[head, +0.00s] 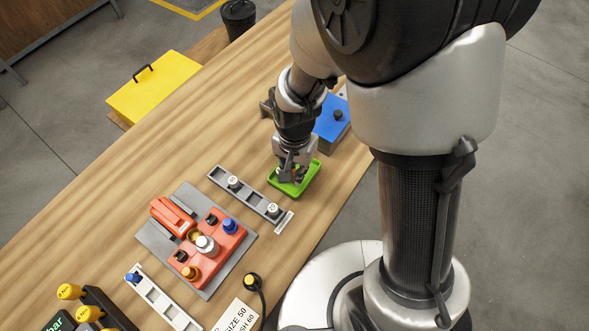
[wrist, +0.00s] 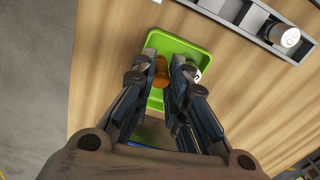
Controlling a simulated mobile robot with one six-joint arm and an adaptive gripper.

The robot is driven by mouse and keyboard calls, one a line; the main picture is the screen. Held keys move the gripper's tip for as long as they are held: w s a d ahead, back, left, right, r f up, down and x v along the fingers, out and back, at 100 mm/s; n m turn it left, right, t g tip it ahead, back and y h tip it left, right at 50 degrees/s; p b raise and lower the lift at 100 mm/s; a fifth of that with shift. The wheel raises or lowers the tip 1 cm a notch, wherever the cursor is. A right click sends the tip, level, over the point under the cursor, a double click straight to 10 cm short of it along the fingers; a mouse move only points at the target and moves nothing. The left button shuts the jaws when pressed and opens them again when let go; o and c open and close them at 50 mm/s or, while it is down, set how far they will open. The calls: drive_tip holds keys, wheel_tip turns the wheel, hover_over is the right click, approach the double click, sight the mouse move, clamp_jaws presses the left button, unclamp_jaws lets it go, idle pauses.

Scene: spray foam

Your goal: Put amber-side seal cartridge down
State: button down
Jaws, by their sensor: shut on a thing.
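My gripper (wrist: 170,75) points down into the green tray (head: 313,181), which also shows in the wrist view (wrist: 185,43). Its fingers are closed around an orange-brown piece (wrist: 161,72), apparently the amber-side seal cartridge, mostly hidden by the fingers. It is low, inside the tray's outline; I cannot tell whether it touches the tray floor. A small white piece with a dark mark (wrist: 198,75) shows beside the right finger, partly hidden.
A grey rack (head: 252,200) with white-topped cartridges lies left of the tray. The red fixture (head: 225,235) on its grey plate is further left. A blue box (head: 331,121) stands just behind the tray. A pale rack (head: 160,301) lies at the front. Bare wood lies behind the grey rack.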

drive_tip(key=shift+f+b, duration=0.7)
drive_tip(key=shift+f, duration=1.55)
drive_tip(key=shift+f, duration=0.2)
drive_tip(key=c, duration=1.9)
unclamp_jaws()
drive_tip(key=shift+r, duration=0.15)
